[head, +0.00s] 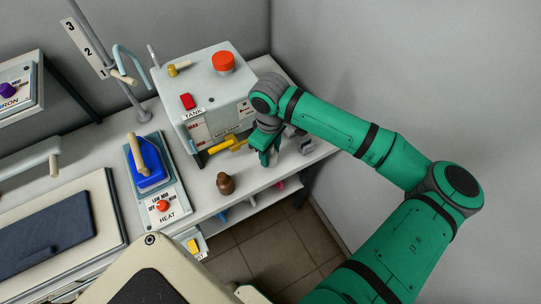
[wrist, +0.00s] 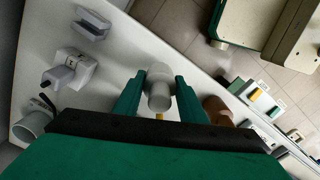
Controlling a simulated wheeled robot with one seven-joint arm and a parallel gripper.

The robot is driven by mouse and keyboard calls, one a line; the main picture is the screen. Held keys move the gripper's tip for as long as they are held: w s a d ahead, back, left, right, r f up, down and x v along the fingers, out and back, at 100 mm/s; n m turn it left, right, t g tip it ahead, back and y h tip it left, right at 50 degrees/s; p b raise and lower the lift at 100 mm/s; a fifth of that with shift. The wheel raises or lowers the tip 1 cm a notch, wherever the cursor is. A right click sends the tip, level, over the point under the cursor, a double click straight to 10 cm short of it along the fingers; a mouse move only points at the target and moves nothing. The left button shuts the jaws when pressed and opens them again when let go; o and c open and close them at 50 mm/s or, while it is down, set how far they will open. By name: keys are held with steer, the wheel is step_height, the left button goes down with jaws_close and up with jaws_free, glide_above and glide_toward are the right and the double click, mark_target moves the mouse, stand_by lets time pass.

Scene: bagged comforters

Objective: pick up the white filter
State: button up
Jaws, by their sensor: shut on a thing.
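The white filter (wrist: 158,86), a pale piece with a rounded head and a short round end, is between the two green fingers of my gripper (wrist: 160,92) in the wrist view. The gripper is shut on it. In the head view my gripper (head: 269,158) points down at the right end of the counter, in front of the tank box. The filter is mostly hidden there by the fingers. I cannot tell whether it still touches the counter.
A brown bottle (head: 226,184) stands left of my gripper, close to the right finger in the wrist view. The tank box (head: 210,95) with a yellow handle (head: 224,145) is behind. Small grey fittings (head: 306,145) lie to the right. The counter's front edge is near.

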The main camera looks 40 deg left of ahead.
steer(key=s+d+r, duration=0.7)
steer(key=s+r, duration=0.2)
steer(key=s, duration=0.2)
steer(key=shift+d, duration=0.25)
steer(key=shift+s, duration=0.1)
